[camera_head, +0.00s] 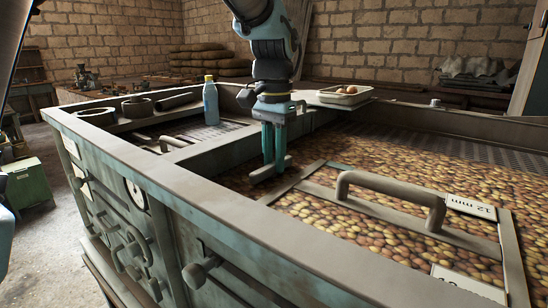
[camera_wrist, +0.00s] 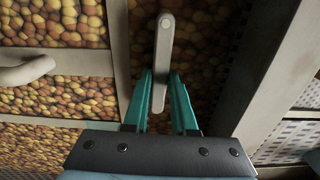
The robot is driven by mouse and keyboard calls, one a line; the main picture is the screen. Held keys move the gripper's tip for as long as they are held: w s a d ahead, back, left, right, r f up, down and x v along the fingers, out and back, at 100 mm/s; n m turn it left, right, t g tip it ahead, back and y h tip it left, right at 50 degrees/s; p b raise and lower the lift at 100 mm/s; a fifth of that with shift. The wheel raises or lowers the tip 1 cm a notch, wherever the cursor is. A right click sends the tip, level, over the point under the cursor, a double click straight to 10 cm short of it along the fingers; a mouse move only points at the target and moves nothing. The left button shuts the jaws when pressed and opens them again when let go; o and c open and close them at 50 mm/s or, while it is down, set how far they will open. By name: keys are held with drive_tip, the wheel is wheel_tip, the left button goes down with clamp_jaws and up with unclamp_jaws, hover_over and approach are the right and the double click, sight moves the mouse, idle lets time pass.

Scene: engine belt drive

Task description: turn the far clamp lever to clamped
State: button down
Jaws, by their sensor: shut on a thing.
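A grey clamp lever (camera_wrist: 165,38) lies between the teal fingers of my gripper (camera_wrist: 160,78) in the wrist view, its rounded end beyond the fingertips. In the head view my gripper (camera_head: 273,163) points straight down, with its fingers close together around the lever (camera_head: 262,174) at the left corner of the sieve frame (camera_head: 318,193). The fingers hide part of the lever. The lever lies along the frame's edge in the wrist view. Whether it presses on the frame is not clear.
The sieve frame carries a thick arched handle (camera_head: 390,190) and a "12 mm" label (camera_head: 470,206), over a bed of small round brown produce. A raised metal rim (camera_head: 215,195) runs along the near side. A blue bottle (camera_head: 211,103) and a pale tray (camera_head: 345,95) stand behind.

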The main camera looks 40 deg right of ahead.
drive_tip(key=m+p, duration=0.1)
drive_tip(key=m, duration=0.5)
drive_tip(key=m+p, duration=0.1)
drive_tip(key=m, duration=0.1)
drive_tip(key=shift+s+r+m, duration=0.1)
drive_tip(key=shift+s+m, duration=0.1)
drive_tip(key=shift+m, duration=0.2)
drive_tip(key=m+p, duration=0.3)
drive_tip(key=m, duration=0.2)
drive_tip(key=shift+s+a, duration=0.1)
drive_tip(key=shift+s+m+p, duration=0.1)
drive_tip(key=shift+m+p, duration=0.75)
drive_tip(key=shift+m, duration=1.15)
drive_tip(key=shift+a, duration=0.1)
drive_tip(key=c, duration=0.7)
unclamp_jaws()
